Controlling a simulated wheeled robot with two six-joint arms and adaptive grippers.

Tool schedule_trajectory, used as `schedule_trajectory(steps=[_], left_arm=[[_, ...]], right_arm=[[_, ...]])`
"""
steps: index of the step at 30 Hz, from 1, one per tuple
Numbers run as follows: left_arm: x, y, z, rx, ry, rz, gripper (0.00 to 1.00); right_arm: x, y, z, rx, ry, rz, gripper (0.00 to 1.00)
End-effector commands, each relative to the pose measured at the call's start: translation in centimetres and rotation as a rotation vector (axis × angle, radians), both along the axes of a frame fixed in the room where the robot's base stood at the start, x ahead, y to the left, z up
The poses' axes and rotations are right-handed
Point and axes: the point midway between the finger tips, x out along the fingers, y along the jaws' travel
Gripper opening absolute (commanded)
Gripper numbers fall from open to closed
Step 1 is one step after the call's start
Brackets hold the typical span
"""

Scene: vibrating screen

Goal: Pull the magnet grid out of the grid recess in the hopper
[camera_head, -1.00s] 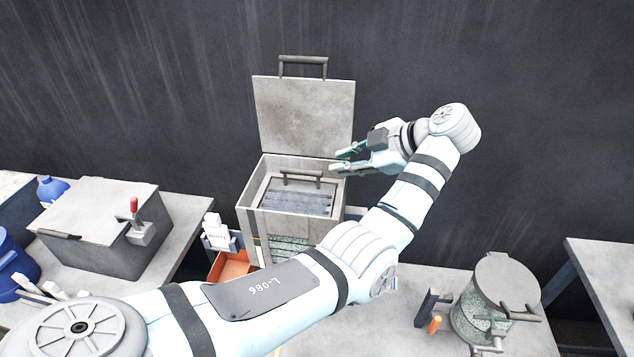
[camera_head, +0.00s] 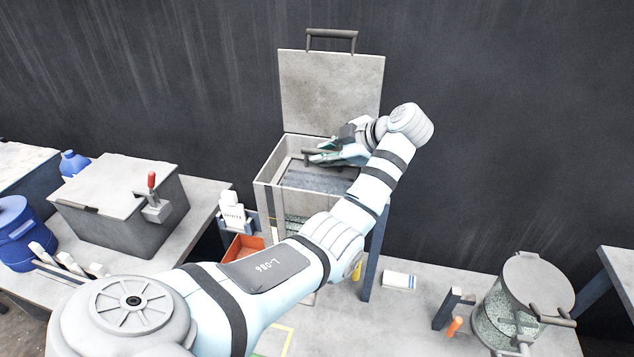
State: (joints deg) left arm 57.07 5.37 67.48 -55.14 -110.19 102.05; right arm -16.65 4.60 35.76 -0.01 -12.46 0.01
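The hopper (camera_head: 268,203) is a grey metal box with its lid (camera_head: 331,92) raised upright at the back. The magnet grid (camera_head: 310,181) lies in the hopper's top opening, a dark ribbed plate with a bar handle (camera_head: 307,157). My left gripper (camera_head: 316,153) is over the opening, with its fingertips at the right part of the handle. Its fingers look parted. They hide part of the handle, and I cannot tell whether they touch it. My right gripper is not in view.
An orange tray (camera_head: 243,247) is below the hopper. A lidded glass vessel (camera_head: 500,312) stands at the right. A dark wall is behind.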

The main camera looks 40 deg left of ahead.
Motion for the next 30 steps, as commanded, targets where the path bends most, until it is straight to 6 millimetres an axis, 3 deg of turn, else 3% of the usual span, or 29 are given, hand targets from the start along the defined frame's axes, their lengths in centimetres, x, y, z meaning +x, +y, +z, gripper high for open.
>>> schedule_trajectory(steps=[6,10,24,30], left_arm=[[0.1,0.2,-0.3,-0.001,-0.001,-0.003,0.18],[0.1,0.2,-0.2,-0.002,-0.001,-0.003,0.00],[0.2,0.1,-0.1,-0.004,-0.001,-0.005,0.00],[0.2,0.2,2.0,-0.002,-0.007,-0.003,0.00]], right_arm=[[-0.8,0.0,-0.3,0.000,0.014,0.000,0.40],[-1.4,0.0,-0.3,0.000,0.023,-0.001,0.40],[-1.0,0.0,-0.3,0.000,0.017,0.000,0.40],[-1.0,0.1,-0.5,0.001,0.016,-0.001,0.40]])
